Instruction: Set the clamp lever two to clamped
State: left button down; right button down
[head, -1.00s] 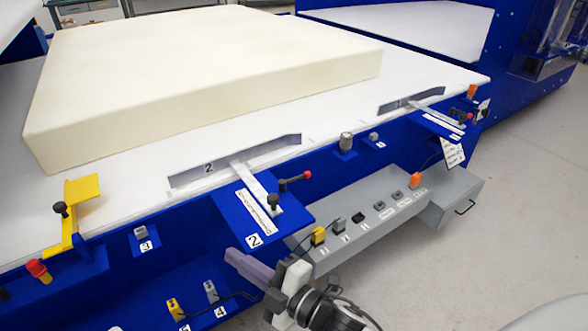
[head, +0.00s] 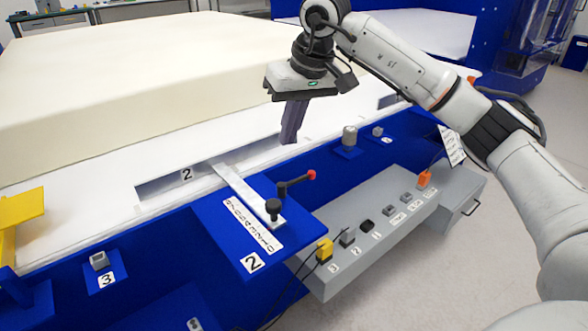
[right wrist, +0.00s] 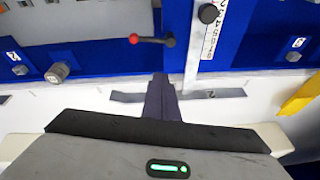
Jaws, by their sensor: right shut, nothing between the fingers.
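Clamp lever two (head: 297,181) is a dark handle with a red knob on the blue bracket marked 2 (head: 230,238). It also shows in the right wrist view (right wrist: 150,40), with the red knob on the left. A metal slide bar with a black knob (head: 273,207) and a numbered scale lies beside it. My right gripper (head: 290,140) points down above the table edge, behind the lever and apart from it. Its fingers are shut and empty. In the right wrist view the fingertips (right wrist: 160,80) show just below the lever. My left gripper is not in view.
A large cream foam block (head: 110,80) lies on the white table. A metal fence (head: 160,187) marked 2 stands along its edge. A grey control tray (head: 320,285) with several switches is at the front. A yellow bracket (head: 22,207) is at the left.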

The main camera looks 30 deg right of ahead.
jog(key=d, duration=0.1)
jog(key=d+r+h, duration=0.1)
jog(key=shift+d+r, duration=0.3)
jog(key=shift+d, duration=0.1)
jog(key=shift+f, duration=0.15)
notch_tip(320, 180, down, 10)
jog(key=b, duration=0.2)
jog(key=shift+s, duration=0.25)
jog(key=shift+a, duration=0.15)
